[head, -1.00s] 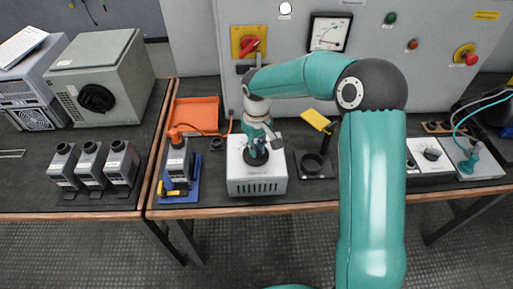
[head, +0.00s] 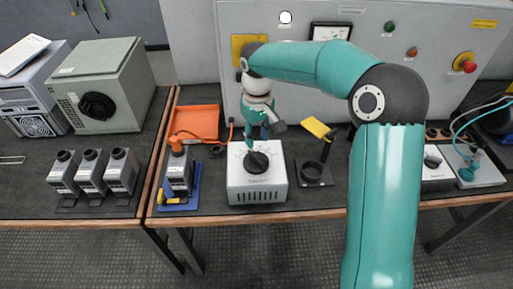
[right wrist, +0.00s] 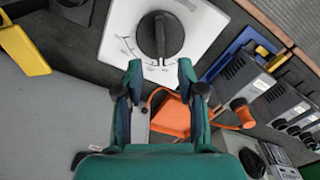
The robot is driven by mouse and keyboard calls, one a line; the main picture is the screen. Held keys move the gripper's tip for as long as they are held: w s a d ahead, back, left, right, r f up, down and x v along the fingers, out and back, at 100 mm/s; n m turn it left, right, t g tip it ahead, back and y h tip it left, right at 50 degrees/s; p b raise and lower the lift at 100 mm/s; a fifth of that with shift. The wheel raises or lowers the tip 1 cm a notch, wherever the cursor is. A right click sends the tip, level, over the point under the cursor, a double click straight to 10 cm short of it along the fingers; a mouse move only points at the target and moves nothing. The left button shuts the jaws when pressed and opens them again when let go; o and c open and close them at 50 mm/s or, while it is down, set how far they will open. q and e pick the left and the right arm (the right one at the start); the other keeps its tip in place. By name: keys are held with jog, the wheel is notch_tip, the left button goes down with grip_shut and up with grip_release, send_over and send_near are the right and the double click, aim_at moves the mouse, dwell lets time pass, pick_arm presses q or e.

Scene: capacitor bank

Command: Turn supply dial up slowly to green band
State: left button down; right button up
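The supply dial is a black knob (head: 256,162) on the white top of a vented supply box (head: 257,187). It also shows in the right wrist view (right wrist: 160,35), its ridge roughly along the picture's vertical, with scale marks on the white face around it. My right gripper (head: 265,130) is just behind the knob and apart from it. In the right wrist view, its two fingers (right wrist: 161,80) are spread with nothing between them. The panel meter (head: 330,32) is mostly hidden by my right arm, so its needle and any green band cannot be read. My left gripper is out of view.
A capacitor on a blue stand (head: 194,184) and an orange tray (head: 194,122) are left of the box. A black stand with a yellow plate (head: 317,127) is close on the right. A red-knobbed yellow switch (head: 464,60) is on the cabinet (head: 375,20).

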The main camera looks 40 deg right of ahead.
jog(key=shift+r, duration=1.8)
